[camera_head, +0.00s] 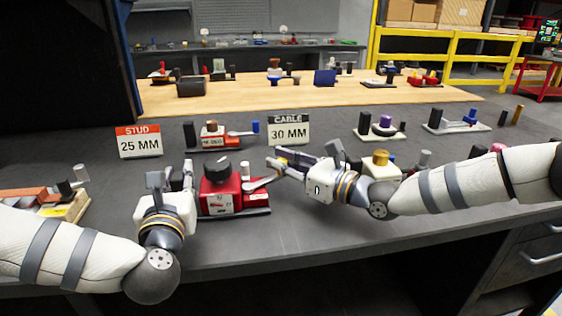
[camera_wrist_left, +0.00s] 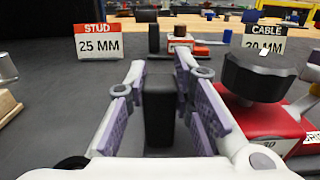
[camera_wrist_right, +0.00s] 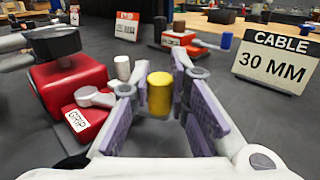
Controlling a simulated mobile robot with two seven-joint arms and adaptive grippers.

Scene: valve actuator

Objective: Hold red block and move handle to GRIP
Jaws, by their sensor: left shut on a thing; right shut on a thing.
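The red block (camera_head: 220,192) with a black knob on top sits on a dark base on the table. A black upright post (camera_wrist_left: 160,108) stands beside it at its left. My left gripper (camera_head: 174,178) is shut on this post; its fingers flank it in the left wrist view. The silver handle (camera_head: 262,181) sticks out rightward from the block. A GRIP label (camera_wrist_right: 77,119) sits by the handle's pivot. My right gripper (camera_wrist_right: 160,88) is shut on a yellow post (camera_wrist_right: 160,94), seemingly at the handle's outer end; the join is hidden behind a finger.
Signs reading STUD 25 MM (camera_head: 140,142) and CABLE 30 MM (camera_head: 289,131) stand behind. A similar red device (camera_head: 210,135) sits between them. A brass-topped device (camera_head: 381,158) stands behind my right wrist. An orange-and-grey device (camera_head: 68,207) is near my left arm. The front table strip is clear.

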